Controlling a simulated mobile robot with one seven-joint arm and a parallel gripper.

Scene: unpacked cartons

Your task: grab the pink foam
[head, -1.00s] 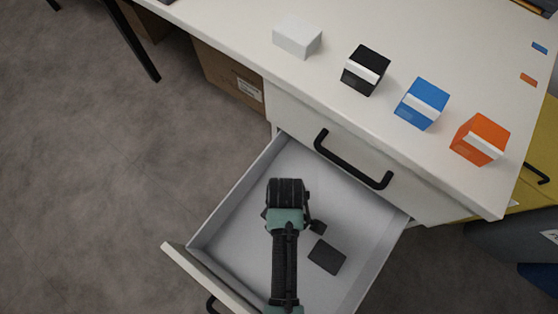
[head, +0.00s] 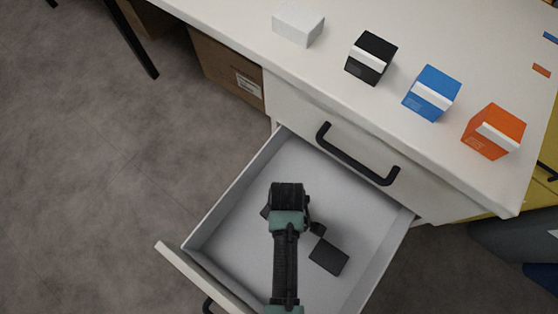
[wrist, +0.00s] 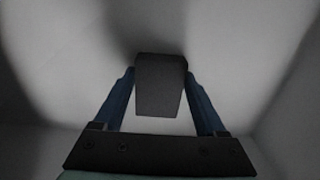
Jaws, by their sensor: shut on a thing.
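No pink foam shows in either view. In the wrist view my gripper (wrist: 160,74) has its two blue fingers on either side of a dark grey block (wrist: 160,95), shut on it. Pale drawer surfaces surround it. In the head view my arm reaches down into the open drawer (head: 215,218), and my wrist hides the fingertips. A dark flat rectangular piece (head: 328,257) shows in the drawer to the right of my arm. I cannot tell whether it is the block between my fingers.
The desktop above holds a white box (head: 298,24), a black box (head: 371,58), a blue box (head: 432,93) and an orange box (head: 493,131). A closed drawer with a black handle (head: 356,155) is above the open one. A cardboard carton (head: 226,70) stands under the desk.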

